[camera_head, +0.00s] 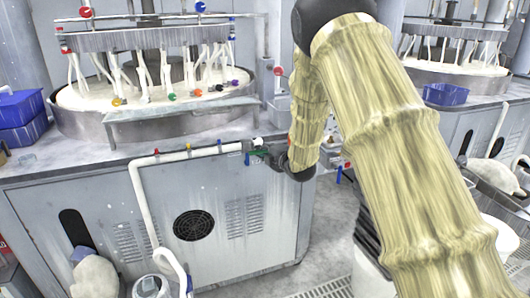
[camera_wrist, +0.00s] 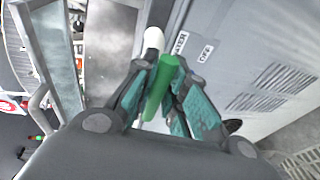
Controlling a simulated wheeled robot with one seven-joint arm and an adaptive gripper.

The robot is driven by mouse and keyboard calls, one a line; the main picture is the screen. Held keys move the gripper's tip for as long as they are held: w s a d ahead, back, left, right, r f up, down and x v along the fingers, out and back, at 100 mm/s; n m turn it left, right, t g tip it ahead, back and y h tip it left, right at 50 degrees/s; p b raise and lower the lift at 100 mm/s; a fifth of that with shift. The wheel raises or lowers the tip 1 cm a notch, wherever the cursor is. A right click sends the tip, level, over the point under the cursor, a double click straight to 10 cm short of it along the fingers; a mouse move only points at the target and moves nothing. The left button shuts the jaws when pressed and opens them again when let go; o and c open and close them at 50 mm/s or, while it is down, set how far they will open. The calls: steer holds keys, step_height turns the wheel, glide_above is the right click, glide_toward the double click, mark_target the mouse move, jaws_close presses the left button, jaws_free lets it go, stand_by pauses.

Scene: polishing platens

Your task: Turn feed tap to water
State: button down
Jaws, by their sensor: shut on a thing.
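The green lever of a tap (camera_wrist: 160,88) lies between the teal-padded fingers of my gripper (camera_wrist: 163,92) in the wrist view, and the gripper is shut on it. A white rounded part (camera_wrist: 153,40) shows just beyond the lever's far end. In the head view my gripper (camera_head: 259,155) is at the right end of the white feed pipe (camera_head: 203,151), at the front edge of the left polishing machine. Only a bit of green shows there; the fingers hide most of the tap. Two small labels (camera_wrist: 193,47) are on the grey cabinet beside the lever, too small to read surely.
The pipe carries small red, yellow and blue parts. Above it is the left polishing basin (camera_head: 75,121) with its hanging hoses. The grey cabinet front (camera_head: 221,245) stands below and close. A blue bin (camera_head: 20,108) is at left. A second machine stands at right, behind my arm.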

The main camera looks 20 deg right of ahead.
steer(key=c, duration=1.4)
jaws_free()
steer(key=shift+a, duration=0.1)
steer(key=shift+c, duration=0.2)
steer(key=shift+s, duration=0.1)
steer(key=v, duration=1.1)
steer(key=shift+s+d, duration=0.25)
steer(key=shift+s, duration=0.1)
steer(key=s+a+f+m+g+h+p, duration=0.1)
steer(key=s+f+m+g, duration=0.1)
steer(key=s+f+m, duration=0.5)
steer(key=s+a+f+g+h+p, duration=0.1)
steer(key=s+f+g, duration=0.35)
steer(key=f, duration=0.75)
steer(key=s+a+f+m+g+p, duration=0.15)
steer(key=s+f+m, duration=0.25)
steer(key=s+f, duration=0.45)
steer(key=s+a+f+m+g, duration=0.1)
steer(key=s+f+m+g, duration=0.1)
steer(key=s, duration=0.8)
steer(key=s+a+f+m+g+p, duration=0.1)
steer(key=s+a+f+m+g, duration=0.1)
steer(key=s+f, duration=0.4)
steer(key=s+a+f+m+g+h+p, duration=0.1)
steer(key=s+a+f+m+g, duration=0.1)
steer(key=s, duration=1.4)
step_height(320, 180, down, 3)
steer(key=m+g, duration=0.1)
steer(key=m, duration=0.2)
steer(key=shift+m, duration=0.3)
